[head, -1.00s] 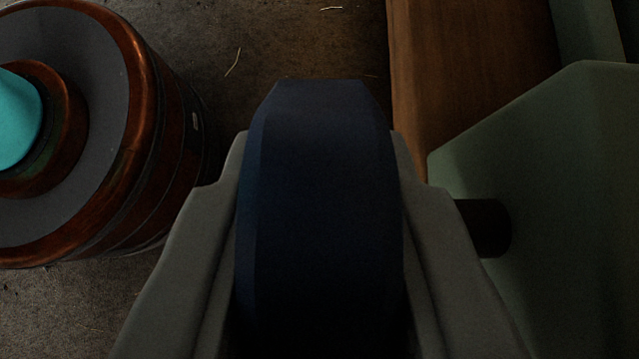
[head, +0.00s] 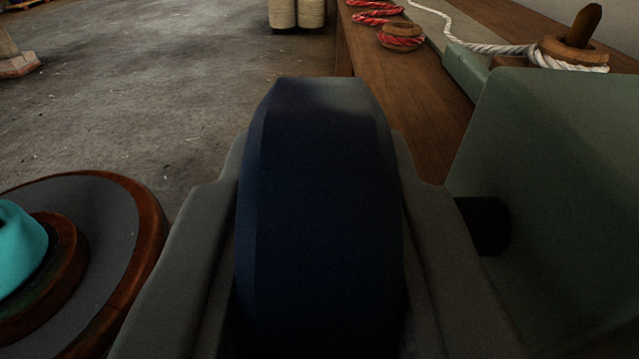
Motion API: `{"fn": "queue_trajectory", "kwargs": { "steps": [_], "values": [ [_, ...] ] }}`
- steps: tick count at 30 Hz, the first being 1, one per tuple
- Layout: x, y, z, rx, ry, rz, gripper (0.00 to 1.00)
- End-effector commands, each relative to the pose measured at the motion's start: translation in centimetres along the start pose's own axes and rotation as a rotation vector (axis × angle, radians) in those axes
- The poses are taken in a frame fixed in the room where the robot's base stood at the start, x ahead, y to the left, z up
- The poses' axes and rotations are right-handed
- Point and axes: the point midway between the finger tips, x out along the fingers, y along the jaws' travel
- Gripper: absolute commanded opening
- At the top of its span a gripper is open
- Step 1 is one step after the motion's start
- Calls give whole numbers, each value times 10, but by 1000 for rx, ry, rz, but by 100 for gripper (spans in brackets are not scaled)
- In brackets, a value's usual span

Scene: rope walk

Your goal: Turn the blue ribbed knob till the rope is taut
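The dark blue knob (head: 318,210) fills the middle of the view, with flat facets along its edge. My gripper (head: 316,160) has one grey finger on each side of it, both close against its faces. A short dark shaft (head: 485,226) shows between the right finger and the green housing (head: 565,190). The white twisted rope (head: 470,42) runs in a loose curve from the top edge to a wooden ring with an upright peg (head: 583,25), and lies around it. The lower part of the knob is in shadow.
A wooden bench (head: 420,95) runs away at the right, with red rope (head: 402,38) on it. A large round reel with a turquoise centre (head: 130,235) stands close at the lower left. Pale spools (head: 297,14) stand far back. The concrete floor (head: 150,100) is largely clear.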

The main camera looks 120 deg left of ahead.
Motion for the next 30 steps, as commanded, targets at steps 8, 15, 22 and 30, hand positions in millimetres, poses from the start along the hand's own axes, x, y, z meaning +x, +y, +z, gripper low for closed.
{"fn": "queue_trajectory", "kwargs": {
  "steps": [8,15,22,30],
  "values": [
    [0,0,1,1,15,1,0],
    [0,0,1,2,14,1,26],
    [0,0,1,2,14,0,44],
    [-2,3,0,1,14,0,44]
  ]
}}
